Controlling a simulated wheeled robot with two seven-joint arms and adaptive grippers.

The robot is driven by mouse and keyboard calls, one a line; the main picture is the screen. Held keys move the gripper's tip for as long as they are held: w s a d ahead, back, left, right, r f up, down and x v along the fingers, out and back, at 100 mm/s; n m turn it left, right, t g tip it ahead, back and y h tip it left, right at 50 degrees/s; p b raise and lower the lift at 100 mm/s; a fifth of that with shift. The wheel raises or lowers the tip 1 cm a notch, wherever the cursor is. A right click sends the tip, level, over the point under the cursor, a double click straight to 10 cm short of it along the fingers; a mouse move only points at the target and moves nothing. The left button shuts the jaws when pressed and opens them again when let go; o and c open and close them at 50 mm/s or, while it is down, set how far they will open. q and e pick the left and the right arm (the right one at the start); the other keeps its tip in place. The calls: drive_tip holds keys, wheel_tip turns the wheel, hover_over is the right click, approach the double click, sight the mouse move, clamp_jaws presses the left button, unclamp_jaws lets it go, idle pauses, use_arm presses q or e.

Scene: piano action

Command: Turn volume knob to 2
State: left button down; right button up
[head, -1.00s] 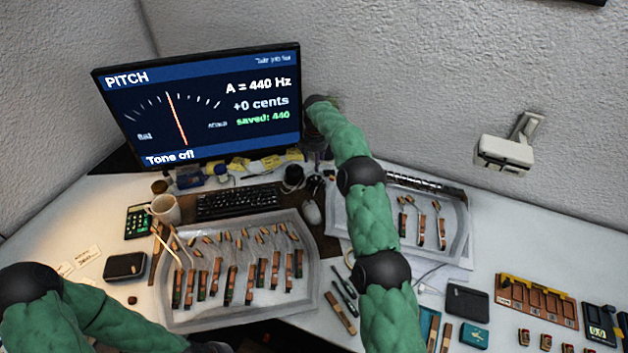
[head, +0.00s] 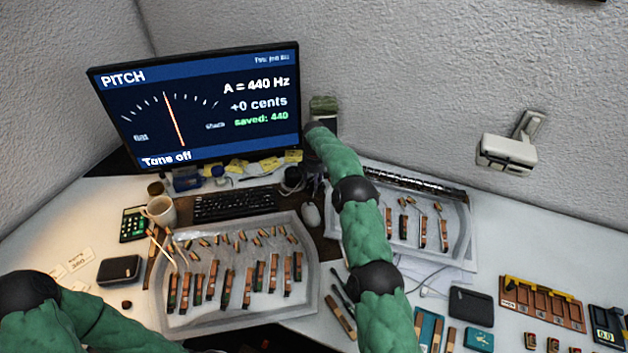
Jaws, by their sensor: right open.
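I cannot make out the volume knob. My right gripper (head: 313,176) is small and dark at the far end of my green right arm, beside the monitor's lower right corner. It is open, and its fingers are hard to make out. My left arm comes in at the lower left, and its gripper is out of view.
The monitor (head: 200,105) shows a pitch display with the tone off. Another tray (head: 462,225) lies right of my right arm.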

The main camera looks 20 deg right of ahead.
drive_tip(key=c, duration=0.9)
drive_tip(key=shift+m, duration=0.3)
drive_tip(key=m, duration=0.2)
drive_tip(key=shift+m, duration=0.3)
drive_tip(key=m, duration=0.3)
drive_tip(key=shift+m, duration=0.3)
drive_tip(key=m, duration=0.3)
drive_tip(key=m+b, duration=0.1)
drive_tip(key=m, duration=0.2)
drive_tip(key=shift+m+g+h, duration=0.3)
drive_tip(key=shift+m+g, duration=0.1)
drive_tip(key=shift+a, duration=0.1)
drive_tip(key=o, duration=0.9)
